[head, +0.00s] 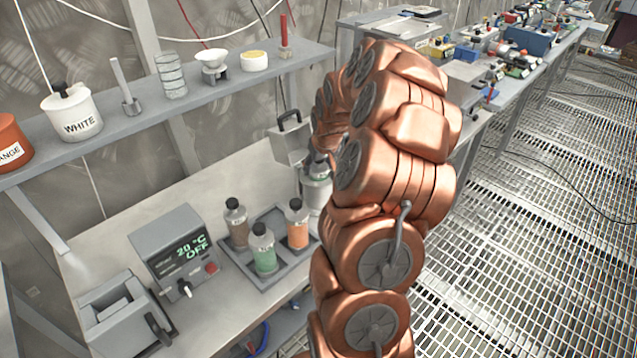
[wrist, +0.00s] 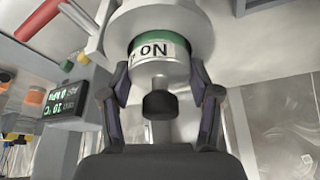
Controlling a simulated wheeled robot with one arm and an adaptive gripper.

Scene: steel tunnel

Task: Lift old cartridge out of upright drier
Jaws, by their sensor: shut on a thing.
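My gripper (wrist: 160,72) has its two fingers on either side of the old cartridge (wrist: 158,50), shut on it. The cartridge has a white band with lettering, a green ring, and a dark knob on a short stem nearest the camera. Its far end meets a pale round collar of the upright drier (wrist: 112,22); how deep it sits inside cannot be told. In the head view the drier is a silvery cylinder (head: 316,192) on the bench, partly behind my copper arm. The fingers are mostly hidden there.
A tray (head: 262,283) with several bottles stands left of the drier. A controller (head: 178,250) reads 20 °C OFF. A grey box unit (head: 120,315) stands front left. A shelf (head: 215,92) with a WHITE jar (head: 72,112) runs above. A grey handled unit (head: 290,140) is close behind.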

